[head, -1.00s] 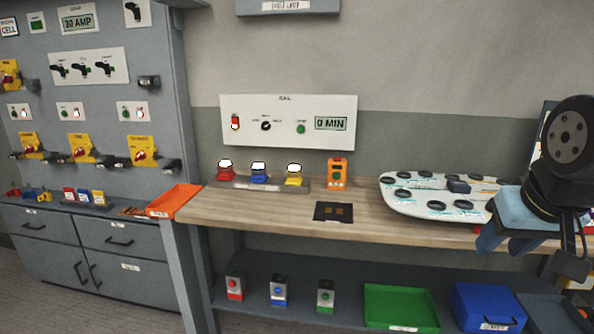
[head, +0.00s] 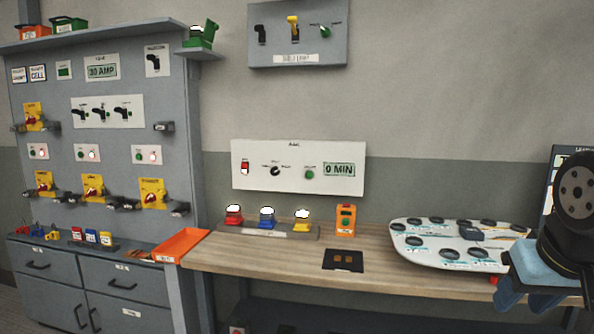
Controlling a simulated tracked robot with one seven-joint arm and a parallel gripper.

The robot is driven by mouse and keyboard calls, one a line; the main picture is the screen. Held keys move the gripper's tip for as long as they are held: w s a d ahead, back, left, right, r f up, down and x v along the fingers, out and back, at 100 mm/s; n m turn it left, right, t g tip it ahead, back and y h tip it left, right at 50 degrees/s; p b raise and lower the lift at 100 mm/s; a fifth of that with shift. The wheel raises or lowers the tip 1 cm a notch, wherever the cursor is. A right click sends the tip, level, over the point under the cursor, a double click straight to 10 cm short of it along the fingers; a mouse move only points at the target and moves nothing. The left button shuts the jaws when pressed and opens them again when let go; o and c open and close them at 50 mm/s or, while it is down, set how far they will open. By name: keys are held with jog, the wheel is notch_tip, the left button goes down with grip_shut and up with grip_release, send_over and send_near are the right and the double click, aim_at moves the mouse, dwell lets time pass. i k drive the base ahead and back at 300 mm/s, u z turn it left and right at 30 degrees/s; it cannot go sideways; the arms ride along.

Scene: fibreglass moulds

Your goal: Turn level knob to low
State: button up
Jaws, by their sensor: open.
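A white wall panel (head: 320,183) above the bench carries a red switch (head: 244,168), a small black rotary knob (head: 276,171) with tiny labels around it, a green button (head: 309,174) and a display (head: 339,170) reading 0 MIN. A grey lamp panel (head: 298,58) higher up carries a black knob (head: 261,34), a yellow-topped switch (head: 294,28) and a green knob (head: 325,31). The labels are too small to tell which knob is the level knob. My gripper (head: 525,298) is open at the lower right, in front of the bench, far from both panels.
The wooden bench (head: 300,262) holds an orange device (head: 346,220), a black pad (head: 343,260) and a white mould plate (head: 425,258) beside my arm. A grey cabinet (head: 185,120) with switches and an orange tray (head: 181,243) stand at left. The bench's front middle is clear.

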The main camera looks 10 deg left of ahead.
aim_at(275, 172)
jog(key=u, duration=0.4)
jog(key=k, duration=1.15)
jog(key=u, duration=1)
jog(key=i, duration=1.3)
jog(key=z, duration=0.5)
jog(key=i, duration=0.85)
jog(key=z, duration=0.75)
jog(key=k, duration=0.85)
